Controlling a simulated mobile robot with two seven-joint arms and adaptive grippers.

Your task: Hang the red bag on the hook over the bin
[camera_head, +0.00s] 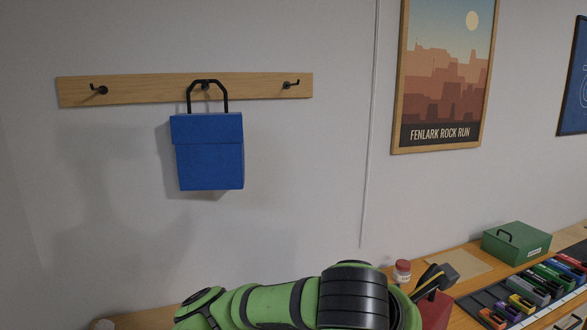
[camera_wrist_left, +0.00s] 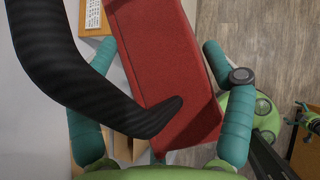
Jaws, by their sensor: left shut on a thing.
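The red bag (camera_wrist_left: 165,75) fills the middle of the left wrist view, with a thick black handle (camera_wrist_left: 60,55) crossing in front of it. In the head view only a corner of the red bag (camera_head: 436,312) shows, low behind my green arm. My left gripper (camera_head: 438,277) is at the lower right there, shut on the red bag, seemingly by its handle. The wooden rail on the wall has a left hook (camera_head: 100,90), a middle hook (camera_head: 205,86) and a right hook (camera_head: 291,84). No bin can be made out.
A blue bag (camera_head: 208,155) hangs from the middle hook; the left and right hooks are empty. A red-labelled jar (camera_head: 402,271), a green box (camera_head: 516,242) and several coloured items stand on the bench at right. The wall below the rail is clear beside the blue bag.

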